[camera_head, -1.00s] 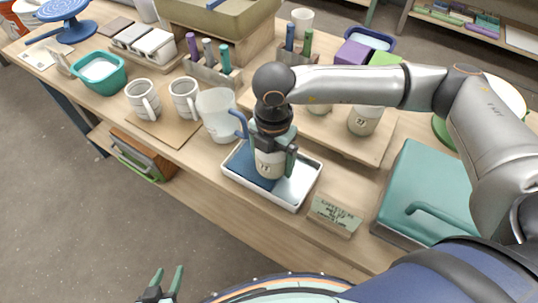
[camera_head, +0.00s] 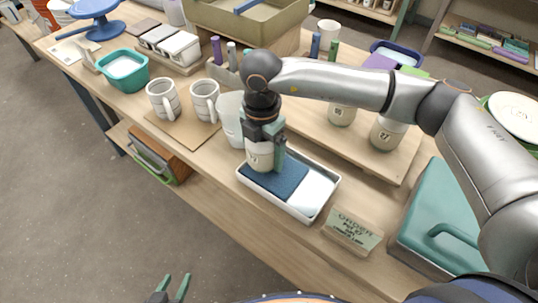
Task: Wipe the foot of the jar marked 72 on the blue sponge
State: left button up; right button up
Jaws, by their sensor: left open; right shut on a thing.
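My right gripper (camera_head: 264,126) points down and is shut on a pale glazed jar (camera_head: 260,157), upright. The mark on this jar is too small to read. The jar's foot is at the left end of the blue sponge (camera_head: 284,183); I cannot tell whether it touches. The sponge lies in the left part of a white tray (camera_head: 320,196), and its right part shows bare. My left gripper (camera_head: 173,287) is open and empty at the bottom edge of the view, over the floor and away from the table.
Two marked jars, one nearer the middle (camera_head: 341,113) and one to the right (camera_head: 387,134), stand on a wooden board. A sign (camera_head: 352,231) and teal box (camera_head: 440,215) lie to the right.

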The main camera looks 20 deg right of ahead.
aim_at(289, 177)
jog(key=shift+s+d+p, duration=0.3)
jog(key=shift+s+d, duration=0.4)
jog(key=shift+s, duration=0.2)
jog(key=shift+s+d, duration=0.75)
jog(key=shift+s, duration=0.2)
jog(key=shift+s+d, duration=0.7)
jog(key=shift+s, duration=0.2)
jog(key=shift+w+a+b, duration=0.5)
jog(key=shift+w+a, duration=0.6)
jog(key=shift+w, duration=0.3)
jog(key=shift+w+a+b, duration=0.45)
jog(key=shift+w+a, duration=0.65)
jog(key=shift+w, duration=0.3)
jog(key=shift+r, duration=0.1)
jog(key=shift+r, duration=0.1)
jog(key=shift+r+p, duration=2.3)
jog(key=shift+r, duration=1.15)
jog(key=shift+d, duration=0.1)
